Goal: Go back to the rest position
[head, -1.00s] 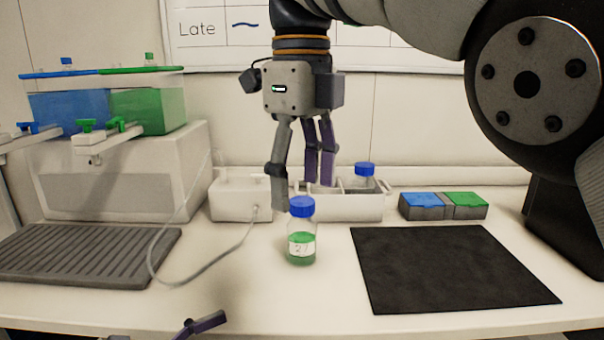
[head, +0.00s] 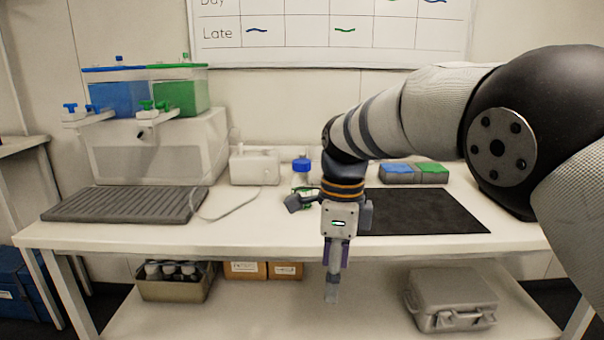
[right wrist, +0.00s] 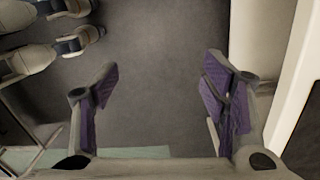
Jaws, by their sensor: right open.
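My right gripper (head: 334,283) hangs fingers down in front of the bench's front edge, below the level of its top. In the right wrist view the right gripper (right wrist: 160,100) is open and empty, its purple pads wide apart over grey floor. A bottle with a blue cap (head: 302,165) and green contents stands on the bench behind my right wrist, partly hidden by it. My left gripper is not in view in the head view.
The white bench (head: 270,228) holds a ribbed grey tray (head: 125,204), a black mat (head: 430,212), a small white device (head: 254,168) and blue and green boxes (head: 413,172). A grey case (head: 450,298) and a bottle crate (head: 172,288) sit on the lower shelf.

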